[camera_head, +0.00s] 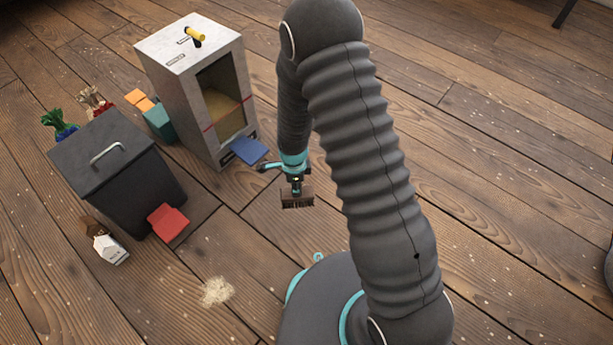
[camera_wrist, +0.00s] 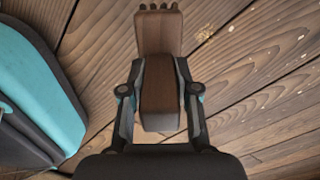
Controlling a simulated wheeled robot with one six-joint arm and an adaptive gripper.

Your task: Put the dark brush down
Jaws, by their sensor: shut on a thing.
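The dark brush (camera_head: 297,198) is brown with dark bristles along its lower edge. My gripper (camera_head: 296,183) is shut on it, and the brush hangs bristles down. I cannot tell how far it is above the wooden floor. In the wrist view the brush (camera_wrist: 159,45) lies between the two fingers of my gripper (camera_wrist: 160,95), with its bristle end pointing to the top of the picture. Part of its handle is hidden by the gripper in the head view.
A grey cabinet (camera_head: 168,62) with a window stands behind, with a blue piece (camera_head: 249,150) at its foot. A dark lidded bin (camera_head: 150,185), a red piece (camera_head: 168,222) and a white carton (camera_head: 111,249) are at left. A pale pile (camera_head: 216,291) lies on the floor, front left.

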